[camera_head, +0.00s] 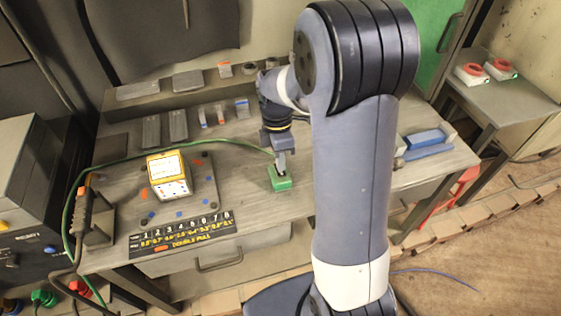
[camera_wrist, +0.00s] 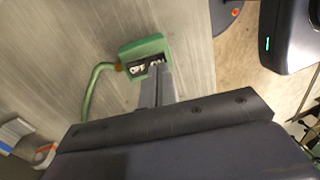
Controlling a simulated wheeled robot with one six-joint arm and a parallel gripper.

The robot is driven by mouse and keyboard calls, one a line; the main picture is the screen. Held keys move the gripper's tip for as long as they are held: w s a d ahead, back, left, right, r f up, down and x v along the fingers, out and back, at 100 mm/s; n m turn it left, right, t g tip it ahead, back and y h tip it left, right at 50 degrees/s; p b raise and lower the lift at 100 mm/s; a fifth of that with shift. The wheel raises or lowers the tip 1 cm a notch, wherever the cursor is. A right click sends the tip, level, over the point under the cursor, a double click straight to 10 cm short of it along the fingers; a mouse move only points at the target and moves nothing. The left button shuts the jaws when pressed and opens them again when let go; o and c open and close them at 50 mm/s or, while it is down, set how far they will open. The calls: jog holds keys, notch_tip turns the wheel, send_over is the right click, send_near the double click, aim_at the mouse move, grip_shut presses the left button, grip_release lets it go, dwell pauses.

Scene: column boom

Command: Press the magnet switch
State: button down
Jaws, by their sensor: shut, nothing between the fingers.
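The magnet switch is a small green box (camera_head: 281,182) on the workbench, with a green cable leading to it from the left. In the wrist view the green box (camera_wrist: 144,49) has a dark face with white OFF and ON lettering. My gripper (camera_head: 281,165) is shut and points down at the box. In the wrist view its fingertips (camera_wrist: 156,72) overlap the front edge of the box, by the ON side and partly over the lettering. I cannot tell whether the fingertips touch the switch. Nothing shows between the fingers.
A yellow box (camera_head: 168,173) stands on a plate with blue and orange dots at the left. A black numbered strip (camera_head: 182,234) lies along the bench front. Metal blocks stand at the back. Blue blocks (camera_head: 425,140) lie right of my arm. The bench (camera_head: 240,205) left of the switch is clear.

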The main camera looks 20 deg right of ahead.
jog(key=shift+s+f, duration=0.15)
jog(key=shift+f, duration=0.6)
jog(key=shift+s+f+t+b, duration=0.2)
jog(key=shift+f+t+b, duration=0.3)
jog(key=shift+b, duration=0.5)
jog(key=shift+r, duration=0.25)
jog(key=shift+w+p, duration=0.1)
jog(key=shift+p, duration=0.2)
